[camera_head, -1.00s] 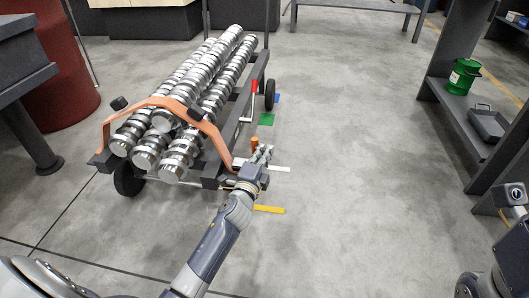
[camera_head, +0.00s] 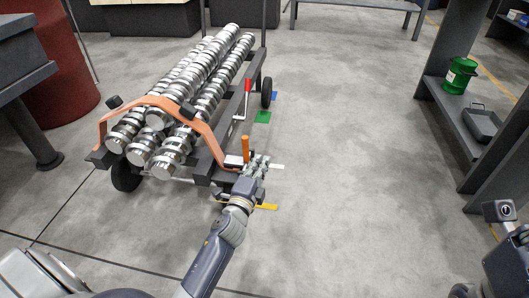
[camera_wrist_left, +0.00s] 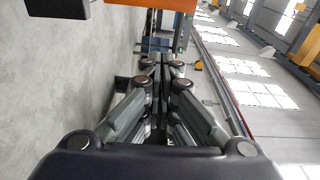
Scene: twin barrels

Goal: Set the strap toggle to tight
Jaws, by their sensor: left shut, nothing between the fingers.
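The orange strap (camera_head: 176,104) arches over the metal rods on the cart. An upright orange toggle handle (camera_head: 246,150) stands at the strap's lower right end, near the cart's front corner. My left gripper (camera_head: 262,162) is shut and empty, just right of the handle's base; I cannot tell if they touch. In the left wrist view the shut fingers (camera_wrist_left: 162,62) show with nothing between them, and an orange piece (camera_wrist_left: 160,4) crosses the top edge. Part of my right arm shows at the right edge, but its gripper is not in view.
The cart carries several shiny rods (camera_head: 200,90) and a red-handled lever (camera_head: 247,92). Yellow (camera_head: 263,207), green (camera_head: 263,117) and blue marks lie on the floor. A shelf with a green can (camera_head: 460,75) stands right. The middle floor is clear.

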